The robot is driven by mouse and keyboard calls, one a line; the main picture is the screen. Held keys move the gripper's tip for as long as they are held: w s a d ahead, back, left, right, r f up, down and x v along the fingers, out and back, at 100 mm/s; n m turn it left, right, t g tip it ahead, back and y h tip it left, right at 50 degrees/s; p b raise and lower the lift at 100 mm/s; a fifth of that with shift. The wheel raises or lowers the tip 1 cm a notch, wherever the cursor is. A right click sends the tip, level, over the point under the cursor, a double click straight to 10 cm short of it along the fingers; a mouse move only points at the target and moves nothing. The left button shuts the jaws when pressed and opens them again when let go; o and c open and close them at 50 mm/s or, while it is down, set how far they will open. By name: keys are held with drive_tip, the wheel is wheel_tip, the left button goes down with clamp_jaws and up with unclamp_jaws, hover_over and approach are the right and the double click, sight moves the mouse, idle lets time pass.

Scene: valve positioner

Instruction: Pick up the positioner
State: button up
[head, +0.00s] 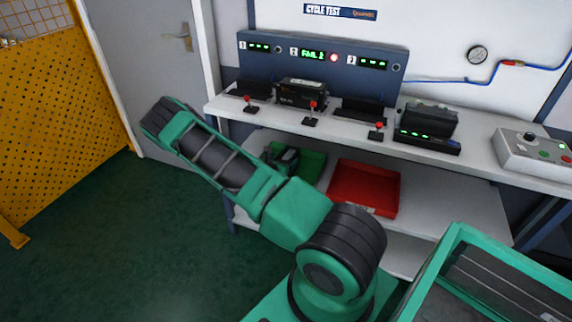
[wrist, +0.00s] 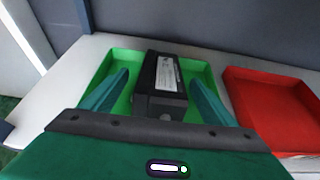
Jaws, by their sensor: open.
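A black box-shaped positioner (wrist: 166,78) with a white label lies in the green tray (wrist: 115,57) in the wrist view. My gripper (wrist: 159,80) is open, with one teal finger on each side of the positioner. I cannot tell whether either finger touches it. In the head view, the green tray (head: 314,166) is on the lower shelf with the dark positioner (head: 287,159) in it, partly hidden behind my arm. Another black positioner (head: 302,93) sits at station 2 on the bench, under a display reading FAIL 2.
A red tray (head: 363,188) stands empty to the right of the green one; it also shows in the wrist view (wrist: 270,105). The bench top (head: 475,135) overhangs the shelf. A black unit (head: 428,121) and control box (head: 535,152) stand on it. A yellow perforated panel (head: 50,110) is at left.

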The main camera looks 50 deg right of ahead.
drive_tip(key=shift+x, duration=2.65)
drive_tip(key=c, duration=1.8)
drive_tip(key=shift+r, duration=0.1)
clamp_jaws()
